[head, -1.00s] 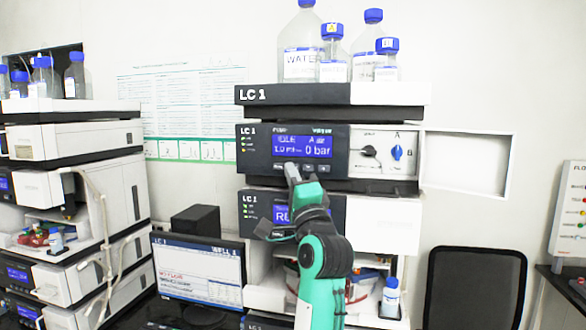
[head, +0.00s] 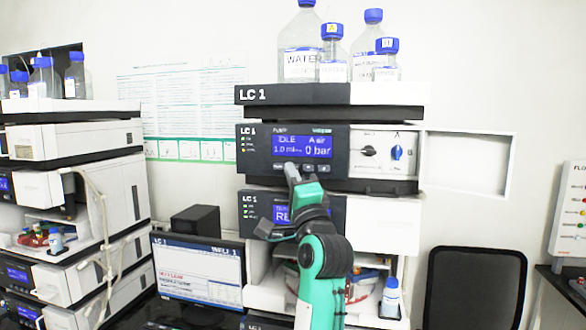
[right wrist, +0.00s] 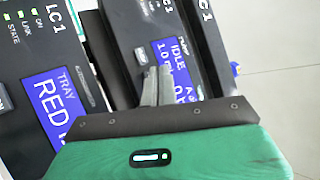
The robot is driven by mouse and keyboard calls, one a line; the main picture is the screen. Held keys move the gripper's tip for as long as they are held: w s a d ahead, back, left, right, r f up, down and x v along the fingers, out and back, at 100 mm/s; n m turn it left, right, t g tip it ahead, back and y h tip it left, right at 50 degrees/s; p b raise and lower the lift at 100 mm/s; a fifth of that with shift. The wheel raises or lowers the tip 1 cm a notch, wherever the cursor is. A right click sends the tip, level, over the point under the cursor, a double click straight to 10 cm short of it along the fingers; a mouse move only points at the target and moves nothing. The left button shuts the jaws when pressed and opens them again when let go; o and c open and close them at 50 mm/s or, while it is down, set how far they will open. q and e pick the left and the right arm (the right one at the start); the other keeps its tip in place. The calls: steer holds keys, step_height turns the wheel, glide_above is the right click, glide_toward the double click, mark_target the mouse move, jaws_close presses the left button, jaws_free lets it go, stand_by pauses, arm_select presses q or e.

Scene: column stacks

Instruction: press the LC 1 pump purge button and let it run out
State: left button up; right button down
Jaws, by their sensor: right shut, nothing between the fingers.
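The LC 1 pump module (head: 259,170) has a dark front with a blue display (head: 302,147). The display reads IDLE, 1.0 ml/min and 0 bar, with a small line that looks like "A air". A row of small buttons (head: 309,168) runs under the display; their labels are too small to read. My right gripper (head: 291,170) is shut and empty, its tips at this button row and covering part of it. In the right wrist view the shut fingers (right wrist: 153,75) point at the pump front beside one button (right wrist: 141,56). Contact cannot be told. My left gripper is out of view.
Right of the display are a black knob (head: 368,151) and a blue valve knob (head: 397,153). Bottles (head: 300,50) stand on top of the stack. A tray module (head: 255,208) sits below the pump. A monitor (head: 198,272) and a second stack (head: 75,205) are at left.

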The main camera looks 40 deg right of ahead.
steer(key=shift+w+d, duration=0.1)
stand_by(0.7)
steer(key=shift+w+d, duration=0.2)
steer(key=shift+d, duration=0.05)
steer(key=shift+w+d, duration=0.25)
stand_by(0.9)
steer(key=shift+s+a, duration=0.1)
steer(key=shift+s+a+p, duration=0.4)
steer(key=shift+s+a, duration=0.05)
steer(key=shift+a, duration=0.05)
stand_by(0.3)
steer(key=s+a+p, duration=0.1)
steer(key=s+a, duration=0.2)
steer(key=shift+s+a, duration=0.15)
steer(key=shift+a, duration=0.25)
